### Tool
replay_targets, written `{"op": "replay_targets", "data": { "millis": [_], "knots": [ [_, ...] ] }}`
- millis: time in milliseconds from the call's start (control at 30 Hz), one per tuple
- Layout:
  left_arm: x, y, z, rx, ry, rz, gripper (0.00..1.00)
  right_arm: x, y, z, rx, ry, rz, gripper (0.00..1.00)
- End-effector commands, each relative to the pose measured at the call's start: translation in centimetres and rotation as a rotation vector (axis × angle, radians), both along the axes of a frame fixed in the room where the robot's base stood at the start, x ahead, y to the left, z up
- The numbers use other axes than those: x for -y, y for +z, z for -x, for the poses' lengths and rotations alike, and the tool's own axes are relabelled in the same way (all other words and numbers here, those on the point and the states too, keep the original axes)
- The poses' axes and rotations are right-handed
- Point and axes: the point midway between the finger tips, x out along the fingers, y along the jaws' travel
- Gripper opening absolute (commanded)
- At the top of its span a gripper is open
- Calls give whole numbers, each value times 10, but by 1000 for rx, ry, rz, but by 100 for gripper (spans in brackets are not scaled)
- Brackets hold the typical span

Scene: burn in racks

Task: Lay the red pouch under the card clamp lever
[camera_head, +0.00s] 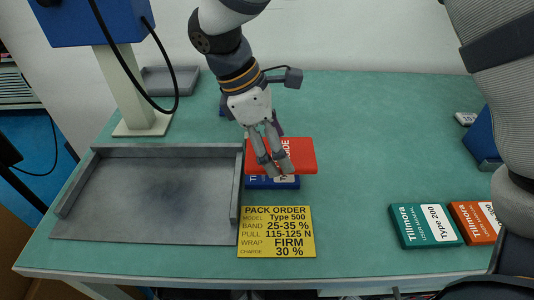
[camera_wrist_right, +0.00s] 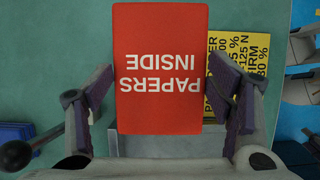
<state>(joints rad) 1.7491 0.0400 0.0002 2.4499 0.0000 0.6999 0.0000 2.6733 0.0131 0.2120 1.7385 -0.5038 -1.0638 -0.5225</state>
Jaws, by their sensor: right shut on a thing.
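The red pouch (camera_head: 302,150), a flat rectangle reading "PAPERS INSIDE", is between the fingers of my right gripper (camera_head: 274,163). In the right wrist view the pouch (camera_wrist_right: 160,50) lies flat, with a finger of the right gripper (camera_wrist_right: 163,95) at each long edge. In the head view it overlaps a blue box (camera_head: 262,183); I cannot tell whether they touch. A black-knobbed lever (camera_wrist_right: 14,156) shows at the wrist view's lower left, beside a blue thing (camera_wrist_right: 14,134); I cannot tell whether this is the card clamp. My left gripper is not in view.
A grey open tray (camera_head: 92,220) lies left of the pouch. A yellow pack order card (camera_head: 276,232) lies in front. Green (camera_head: 425,226) and orange (camera_head: 474,222) boxes sit at front right. A blue block (camera_head: 484,138) stands farther right. The green table between is clear.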

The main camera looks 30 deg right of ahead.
Motion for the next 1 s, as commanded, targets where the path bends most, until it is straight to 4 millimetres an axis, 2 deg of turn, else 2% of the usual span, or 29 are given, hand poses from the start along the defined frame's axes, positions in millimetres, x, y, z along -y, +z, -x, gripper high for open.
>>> {"op": "replay_targets", "data": {
  "millis": [200, 333, 700, 733, 800, 1000],
  "knots": [
    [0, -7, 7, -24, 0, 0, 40, 5, -20, -16, 2, -2, -1, 47],
    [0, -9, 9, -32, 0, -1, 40, 5, -44, -15, 2, 0, 0, 47],
    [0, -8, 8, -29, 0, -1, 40, 5, -48, -15, 10, 1, 0, 47],
    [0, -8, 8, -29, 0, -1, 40, 5, -48, -15, 10, 0, 0, 81],
    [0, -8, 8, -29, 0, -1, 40, 5, -48, -15, 10, 0, 0, 94],
    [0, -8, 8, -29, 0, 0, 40, 5, -48, -15, 10, 0, -1, 94]
  ]
}}
